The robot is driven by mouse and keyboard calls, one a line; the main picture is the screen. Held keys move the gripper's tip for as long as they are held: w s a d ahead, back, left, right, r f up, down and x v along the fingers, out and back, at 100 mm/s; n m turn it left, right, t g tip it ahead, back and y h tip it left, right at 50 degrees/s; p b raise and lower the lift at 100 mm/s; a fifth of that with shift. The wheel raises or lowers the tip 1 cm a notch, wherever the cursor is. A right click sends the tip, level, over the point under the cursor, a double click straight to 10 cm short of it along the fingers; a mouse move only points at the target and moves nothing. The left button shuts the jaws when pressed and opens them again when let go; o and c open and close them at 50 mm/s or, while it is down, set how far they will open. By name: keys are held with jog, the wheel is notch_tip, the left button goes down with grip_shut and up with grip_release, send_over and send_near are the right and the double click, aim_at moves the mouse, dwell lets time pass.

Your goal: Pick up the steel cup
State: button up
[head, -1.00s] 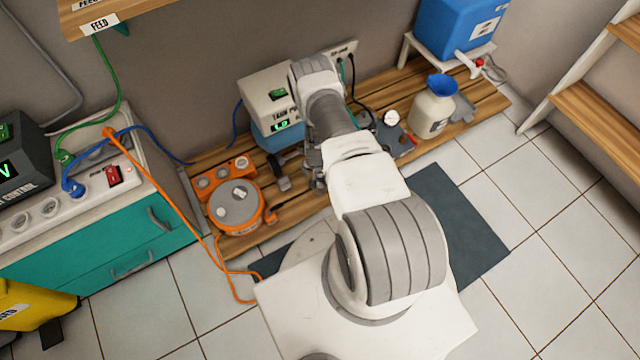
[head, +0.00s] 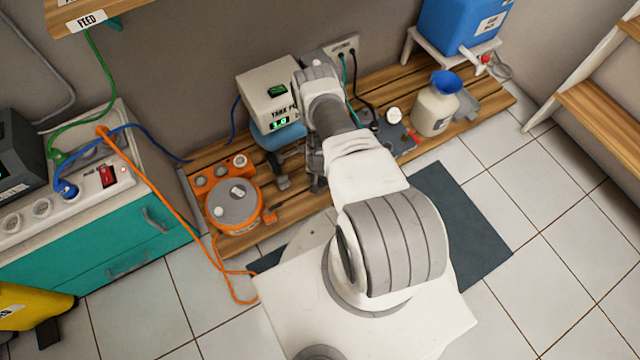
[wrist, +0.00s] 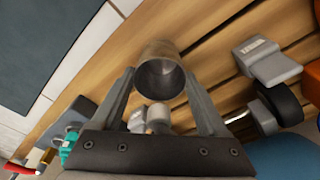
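The steel cup (wrist: 161,75) is a grey metal cylinder in the wrist view, with its dark open mouth facing the camera. It sits between the two fingertips of my gripper (wrist: 159,73), over the wooden slats. The fingers stand on either side of the cup, close to its wall. I see no clear grip on it; any contact is hard to make out. In the head view my arm hides the cup and most of my gripper, which is low at the slatted bench (head: 300,206).
A white bottle with a blue funnel (head: 435,110) and a blue container (head: 458,30) are to the right. An orange cable (head: 180,207) hangs at the left.

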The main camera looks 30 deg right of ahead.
jog(key=c, duration=0.7)
jog(key=shift+o, duration=0.2)
jog(key=shift+r, duration=0.3)
